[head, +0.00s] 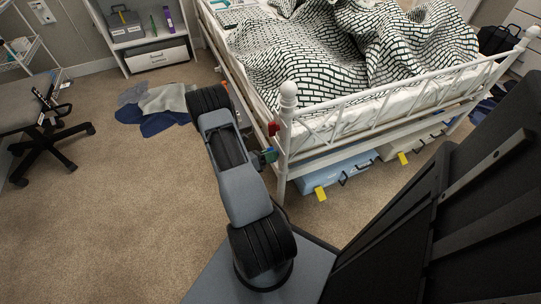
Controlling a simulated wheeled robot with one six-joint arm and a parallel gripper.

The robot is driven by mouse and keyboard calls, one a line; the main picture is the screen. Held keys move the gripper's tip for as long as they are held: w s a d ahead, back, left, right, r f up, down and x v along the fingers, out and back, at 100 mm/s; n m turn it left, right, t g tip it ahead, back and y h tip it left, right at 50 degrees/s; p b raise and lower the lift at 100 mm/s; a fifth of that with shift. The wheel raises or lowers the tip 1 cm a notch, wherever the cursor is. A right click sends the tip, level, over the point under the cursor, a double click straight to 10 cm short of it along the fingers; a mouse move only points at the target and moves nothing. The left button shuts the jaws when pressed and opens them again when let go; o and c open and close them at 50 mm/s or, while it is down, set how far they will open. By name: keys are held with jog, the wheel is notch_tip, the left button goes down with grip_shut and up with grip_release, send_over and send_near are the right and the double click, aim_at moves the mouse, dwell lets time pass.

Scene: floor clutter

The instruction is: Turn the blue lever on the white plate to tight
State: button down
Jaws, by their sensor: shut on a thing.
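My arm stands in the middle of the head view and reaches up to the left side of the white bed frame. Its far end bends away behind the dark elbow, so my gripper's fingers are hidden. I cannot make out the blue lever or its white plate.
Cloths (160,106) lie on the carpet. An office chair (40,125) stands left. Carpet between is clear.

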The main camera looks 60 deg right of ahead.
jog(key=m, duration=0.4)
jog(key=shift+b, duration=0.3)
jog(key=shift+m+b, duration=0.3)
jog(key=shift+m, duration=1.3)
jog(key=c, duration=1.1)
grip_release()
jog(key=shift+a, duration=0.1)
jog(key=p+v, duration=0.2)
jog(key=v, duration=1.1)
jog(key=shift+w+a, duration=0.3)
